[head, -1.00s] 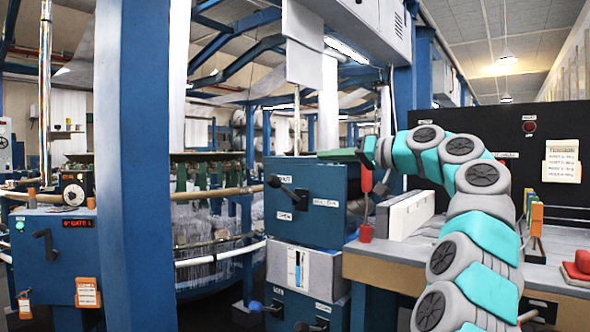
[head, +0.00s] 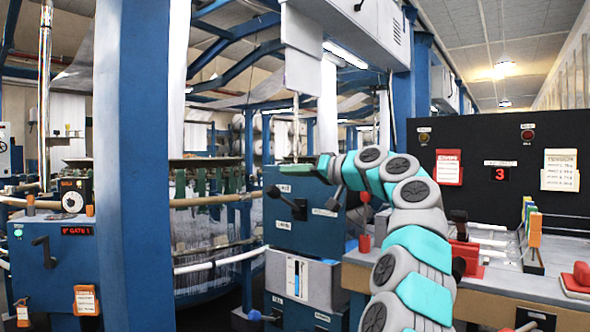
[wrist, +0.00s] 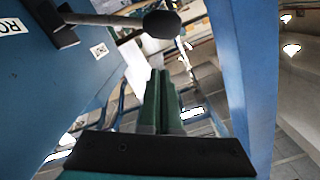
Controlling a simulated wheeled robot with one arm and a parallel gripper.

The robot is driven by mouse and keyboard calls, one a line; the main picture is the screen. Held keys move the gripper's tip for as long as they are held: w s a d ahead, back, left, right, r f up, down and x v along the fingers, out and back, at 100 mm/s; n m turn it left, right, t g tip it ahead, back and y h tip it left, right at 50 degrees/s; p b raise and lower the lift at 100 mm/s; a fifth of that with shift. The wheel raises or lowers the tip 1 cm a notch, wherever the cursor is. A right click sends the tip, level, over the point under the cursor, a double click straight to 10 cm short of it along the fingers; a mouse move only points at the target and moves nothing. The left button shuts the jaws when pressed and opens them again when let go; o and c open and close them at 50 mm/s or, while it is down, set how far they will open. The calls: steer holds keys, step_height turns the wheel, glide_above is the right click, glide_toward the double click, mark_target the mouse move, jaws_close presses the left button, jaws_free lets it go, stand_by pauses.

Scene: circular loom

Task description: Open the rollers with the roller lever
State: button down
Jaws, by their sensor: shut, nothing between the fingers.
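The roller lever (head: 286,199) is a dark arm with a black knob on the front face of a blue cabinet (head: 310,236). It slants up and left from its hub. In the wrist view its black knob (wrist: 161,24) is near the top, with its arm running left to a dark mount beside a label starting "RO". My gripper (head: 290,170) is shut and empty, pointing left at the height of the cabinet's top edge, above the lever hub in the picture. Its green fingers (wrist: 160,100) are together in the wrist view; the knob appears beyond them, apart.
A blue pillar (head: 134,170) stands to the left and shows at right in the wrist view (wrist: 240,70). A lower lever with a blue knob (head: 254,315) is below. A workbench (head: 520,270) with red items lies at right. The circular loom (head: 205,230) is behind.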

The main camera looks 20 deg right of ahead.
mark_target(284, 198)
steer(key=shift+s+a+f+b, duration=0.1)
steer(key=shift+a+f+b, duration=0.3)
steer(key=shift+f, duration=0.25)
steer(key=shift+s+a+f+b, duration=0.1)
steer(key=shift+a+f+b, duration=0.2)
steer(key=shift+f+b, duration=0.25)
steer(key=shift+f, duration=0.1)
